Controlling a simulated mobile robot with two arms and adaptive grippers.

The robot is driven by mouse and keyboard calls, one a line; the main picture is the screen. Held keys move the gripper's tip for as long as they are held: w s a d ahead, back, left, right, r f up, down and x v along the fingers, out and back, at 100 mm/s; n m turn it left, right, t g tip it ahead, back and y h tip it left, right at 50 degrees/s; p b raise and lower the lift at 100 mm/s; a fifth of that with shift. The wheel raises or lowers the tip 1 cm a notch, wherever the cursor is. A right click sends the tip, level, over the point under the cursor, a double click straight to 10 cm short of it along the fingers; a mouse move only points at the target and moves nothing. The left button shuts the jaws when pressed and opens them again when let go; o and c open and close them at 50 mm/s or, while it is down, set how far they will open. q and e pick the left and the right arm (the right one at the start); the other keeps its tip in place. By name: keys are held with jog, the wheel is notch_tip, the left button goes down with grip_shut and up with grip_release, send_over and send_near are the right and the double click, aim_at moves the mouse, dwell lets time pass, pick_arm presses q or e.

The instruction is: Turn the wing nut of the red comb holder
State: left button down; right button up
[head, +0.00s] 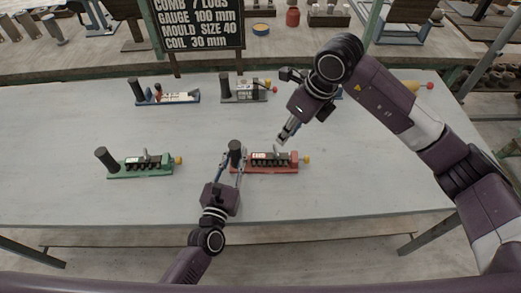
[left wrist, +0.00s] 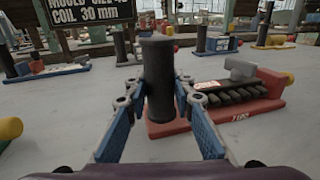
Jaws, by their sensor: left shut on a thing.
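The red comb holder (head: 268,168) lies on the near middle of the table, with a dark comb and a grey raised piece on top. A yellow knob (head: 306,160) is at its right end; I cannot tell which part is the wing nut. Its black upright post (head: 235,149) is between the fingers of my left gripper (head: 232,160), shut on it. In the left wrist view, the post (left wrist: 158,72) stands upright between the blue fingers, with the red base (left wrist: 215,117) behind. My right gripper (head: 284,136) is just above and behind the holder; its finger opening is unclear.
A green holder (head: 142,172) stands to the left with free table between. A blue holder (head: 176,98) and a grey holder (head: 240,97) stand farther back. A dark sign (head: 198,22) rises behind the table.

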aim_at(277, 152)
jog(key=f+m+h, duration=0.1)
jog(key=f+m, duration=0.1)
jog(key=f, duration=0.1)
jog(key=a+f+m+g+h, duration=0.1)
jog(key=f+m, duration=0.1)
jog(key=f, duration=0.1)
jog(key=w+a+f+m+h, duration=0.1)
jog(key=f+m, duration=0.1)
jog(key=f, duration=0.1)
jog(key=shift+w+a+f+m+g, duration=0.1)
jog(key=shift+a+m+g, duration=0.05)
jog(key=shift+m+g, duration=0.25)
dwell(0.4)
grip_shut()
